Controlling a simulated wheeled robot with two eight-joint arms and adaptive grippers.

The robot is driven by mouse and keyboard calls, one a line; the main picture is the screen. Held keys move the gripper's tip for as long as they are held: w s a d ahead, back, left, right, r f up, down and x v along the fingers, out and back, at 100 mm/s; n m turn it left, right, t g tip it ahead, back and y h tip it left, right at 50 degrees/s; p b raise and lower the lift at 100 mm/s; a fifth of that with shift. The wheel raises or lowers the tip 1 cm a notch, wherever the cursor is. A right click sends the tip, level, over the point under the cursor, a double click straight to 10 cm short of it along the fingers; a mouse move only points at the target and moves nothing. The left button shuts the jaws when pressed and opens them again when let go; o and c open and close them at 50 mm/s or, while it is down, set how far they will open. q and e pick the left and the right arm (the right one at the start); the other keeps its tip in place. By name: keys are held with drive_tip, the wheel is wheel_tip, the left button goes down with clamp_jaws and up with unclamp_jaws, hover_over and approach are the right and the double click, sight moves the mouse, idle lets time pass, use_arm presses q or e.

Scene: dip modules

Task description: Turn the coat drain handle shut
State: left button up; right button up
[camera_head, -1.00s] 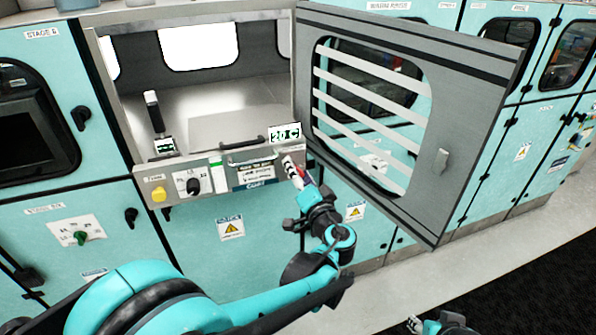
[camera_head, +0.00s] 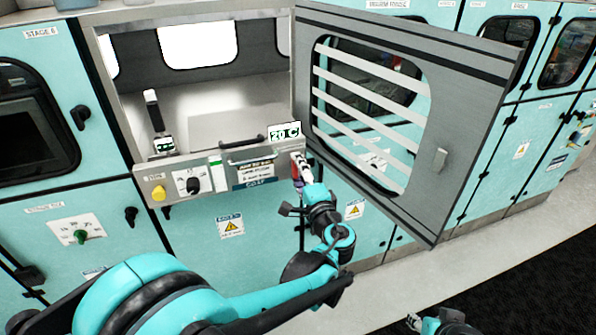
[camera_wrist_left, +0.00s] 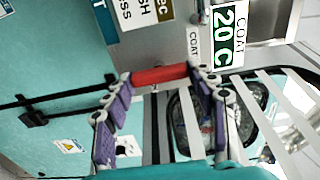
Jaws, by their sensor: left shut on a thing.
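The coat drain handle is a red bar (camera_wrist_left: 160,75) held between the two fingertips of my left gripper (camera_wrist_left: 158,76) in the wrist view. The label COAT stands beside it on the grey panel. In the head view my left gripper (camera_head: 301,163) is at the right end of the metal front panel, under the 20 C display. Only a bit of the red handle (camera_head: 295,172) shows there, beside the fingers. My right gripper (camera_head: 415,321) is at the bottom edge, apart from the machine; its fingers are too small to judge.
The grey barred door (camera_head: 470,130) stands open to the right of the handle, close to my left gripper. The panel (camera_head: 215,187) also carries a yellow button (camera_head: 159,193), a black knob (camera_head: 193,186) and a bar handle. Floor at the lower right is clear.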

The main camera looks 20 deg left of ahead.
idle(0.5)
use_arm(q)
drive_tip(key=o, duration=1.2)
drive_tip(key=shift+c, duration=0.2)
drive_tip(key=v, duration=1.2)
